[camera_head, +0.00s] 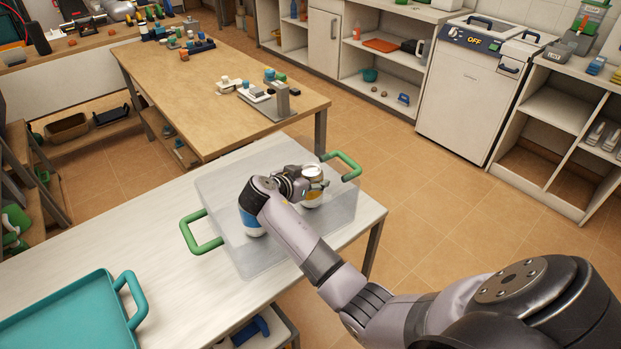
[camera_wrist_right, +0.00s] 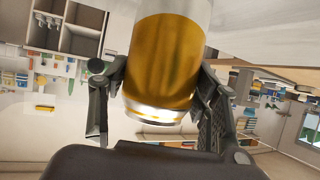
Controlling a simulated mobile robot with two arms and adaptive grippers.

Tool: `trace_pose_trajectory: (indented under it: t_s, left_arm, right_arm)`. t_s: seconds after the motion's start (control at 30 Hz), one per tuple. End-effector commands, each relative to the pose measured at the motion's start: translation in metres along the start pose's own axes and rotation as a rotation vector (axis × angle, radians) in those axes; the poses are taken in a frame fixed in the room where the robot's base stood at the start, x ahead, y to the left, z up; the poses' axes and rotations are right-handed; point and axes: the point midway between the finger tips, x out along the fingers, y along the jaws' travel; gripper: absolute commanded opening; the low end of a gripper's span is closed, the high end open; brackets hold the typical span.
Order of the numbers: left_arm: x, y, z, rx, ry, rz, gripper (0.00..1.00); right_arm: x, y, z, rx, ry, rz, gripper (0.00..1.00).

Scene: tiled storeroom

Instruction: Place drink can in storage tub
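The storage tub (camera_head: 236,258) is a clear, see-through box with green handles at two ends, standing on the white table. My right gripper (camera_head: 310,182) is over its far right part. A drink can (camera_head: 313,198) with a gold band and pale ends is at the fingers, within the tub's outline. In the right wrist view the gold can (camera_wrist_right: 165,60) fills the gap between the two fingers, which press close on both sides. Whether its base touches the tub floor cannot be told. A blue and white can (camera_head: 250,222) stands in the tub, partly hidden by my wrist. My left gripper is not in view.
A teal tray (camera_head: 62,318) lies on the white table (camera_head: 150,240) at the front left. A wooden table (camera_head: 190,95) with small items stands behind. A white appliance (camera_head: 465,95) and shelves line the back right. Tiled floor between is clear.

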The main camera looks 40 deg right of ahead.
Motion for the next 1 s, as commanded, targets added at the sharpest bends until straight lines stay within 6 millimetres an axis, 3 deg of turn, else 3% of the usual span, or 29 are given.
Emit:
trace_pose_trajectory:
  t_s: [0.2, 0.57, 1.0]
  left_arm:
    - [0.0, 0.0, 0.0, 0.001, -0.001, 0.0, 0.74]
    - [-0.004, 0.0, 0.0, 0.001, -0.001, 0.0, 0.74]
    - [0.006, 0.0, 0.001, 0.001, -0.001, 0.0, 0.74]
  right_arm:
    - [0.0, 0.0, 0.0, 0.0, 0.0, 0.0, 0.73]
    - [-0.003, 0.0, -0.005, 0.0, 0.0, 0.0, 0.73]
    - [-0.068, -0.001, -0.002, 0.001, -0.001, -0.002, 0.73]
